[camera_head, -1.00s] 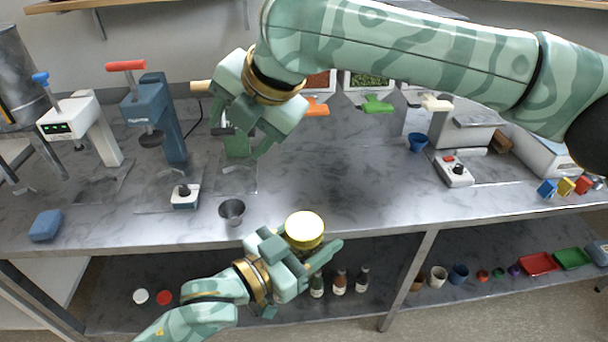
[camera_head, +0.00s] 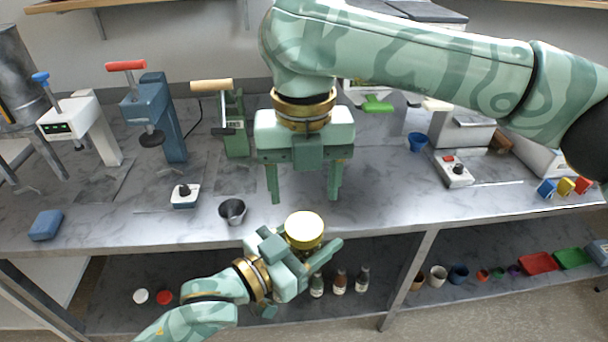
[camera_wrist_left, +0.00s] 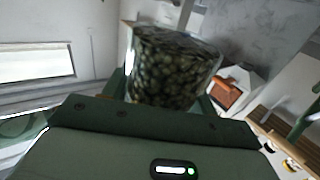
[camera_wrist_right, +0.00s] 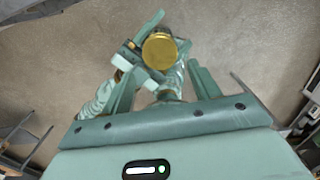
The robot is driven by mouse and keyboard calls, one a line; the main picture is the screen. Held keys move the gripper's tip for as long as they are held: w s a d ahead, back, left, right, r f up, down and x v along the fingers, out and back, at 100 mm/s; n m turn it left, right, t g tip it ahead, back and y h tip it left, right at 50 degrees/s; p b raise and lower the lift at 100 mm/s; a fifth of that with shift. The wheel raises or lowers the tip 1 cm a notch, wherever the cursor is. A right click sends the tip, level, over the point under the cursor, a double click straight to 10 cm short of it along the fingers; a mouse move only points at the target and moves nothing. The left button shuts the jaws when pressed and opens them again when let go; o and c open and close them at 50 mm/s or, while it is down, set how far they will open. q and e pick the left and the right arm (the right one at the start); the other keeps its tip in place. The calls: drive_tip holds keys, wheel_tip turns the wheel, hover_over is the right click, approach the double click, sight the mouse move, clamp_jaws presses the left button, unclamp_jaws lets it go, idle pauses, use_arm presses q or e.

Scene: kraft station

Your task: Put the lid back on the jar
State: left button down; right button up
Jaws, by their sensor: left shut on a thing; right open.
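A glass jar (camera_wrist_left: 175,70) full of dark green pieces is held in my left gripper (camera_head: 303,250), whose fingers are shut around its sides, in front of the bench edge. A gold lid (camera_wrist_right: 159,50) covers the jar's top in the right wrist view; it looks pale with a yellow rim in the head view (camera_head: 304,228). I cannot tell how tightly it sits. My right gripper (camera_head: 304,192) points down, open and empty, a little above and behind the jar in the head view. The jar's body is mostly hidden there by the left gripper and the lid.
A grey metal cup (camera_head: 232,211) stands on the bench near its front edge, left of the jar. A small white device with a black knob (camera_head: 185,196) and presses stand farther left. Several bottles (camera_head: 339,282) stand on the shelf below.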

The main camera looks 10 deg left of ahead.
sight(305, 225)
wheel_tip(305, 225, down, 7)
idle(0.3)
drive_tip(key=c, duration=0.8)
drive_tip(key=m, duration=0.6)
drive_tip(key=shift+m, duration=0.3)
drive_tip(key=m, duration=0.3)
drive_tip(key=shift+d+m, duration=0.1)
drive_tip(key=shift+m, duration=0.3)
drive_tip(key=m, duration=1)
drive_tip(key=shift+m, duration=0.3)
drive_tip(key=o, duration=1.2)
